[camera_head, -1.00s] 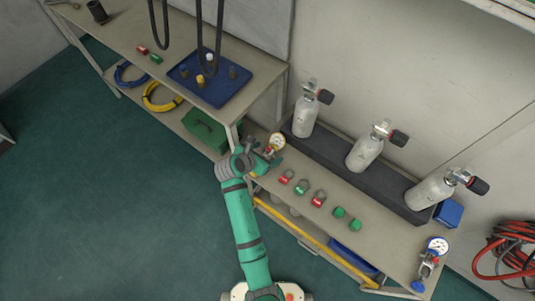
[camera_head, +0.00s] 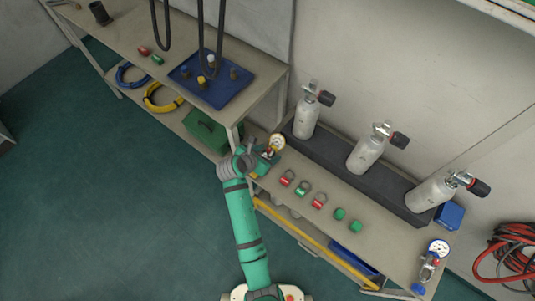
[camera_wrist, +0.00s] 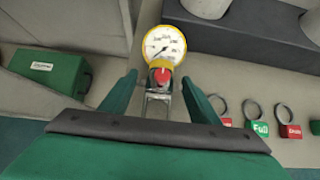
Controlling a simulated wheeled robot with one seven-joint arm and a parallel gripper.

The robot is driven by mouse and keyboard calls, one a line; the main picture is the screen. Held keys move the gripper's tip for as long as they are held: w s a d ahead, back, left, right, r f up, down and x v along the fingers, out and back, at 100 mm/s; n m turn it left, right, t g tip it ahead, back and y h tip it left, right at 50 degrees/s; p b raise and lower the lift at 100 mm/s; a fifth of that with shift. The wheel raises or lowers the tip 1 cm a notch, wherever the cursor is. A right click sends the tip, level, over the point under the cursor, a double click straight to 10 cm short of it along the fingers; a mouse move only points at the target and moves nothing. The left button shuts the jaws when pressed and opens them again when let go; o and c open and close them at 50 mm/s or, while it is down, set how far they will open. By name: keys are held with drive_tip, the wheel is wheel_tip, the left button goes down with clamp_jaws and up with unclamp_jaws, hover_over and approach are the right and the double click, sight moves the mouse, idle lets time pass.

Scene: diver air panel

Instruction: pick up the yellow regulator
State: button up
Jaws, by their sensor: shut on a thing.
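The yellow regulator (camera_head: 277,142) has a round white gauge with a yellow rim, at the left end of the bench with the cylinders. In the wrist view its gauge (camera_wrist: 160,46) faces me, with a red knob and a metal yoke below it. My gripper (camera_head: 265,157) is at the regulator. In the wrist view my gripper (camera_wrist: 159,82) has its two green fingers on either side of the regulator's body, shut on it. The lower part of the regulator is partly hidden by my gripper. I cannot tell whether it is clear of the bench.
Several red and green tags (camera_head: 302,188) lie on the bench just right of my gripper. Grey cylinders (camera_head: 365,152) stand in a dark rack behind. A blue-rimmed regulator (camera_head: 438,247) is at the right end. A table with a blue tray (camera_head: 232,92) is at upper left.

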sight(270, 150)
drive_tip(key=r, duration=0.3)
drive_tip(key=shift+d, duration=0.25)
drive_tip(key=s+a+r, duration=0.1)
drive_tip(key=s+r, duration=0.8)
drive_tip(key=s, duration=0.4)
drive_tip(key=shift+s+a+r, duration=0.2)
drive_tip(key=shift+s+r, duration=0.05)
drive_tip(key=shift+s, duration=0.15)
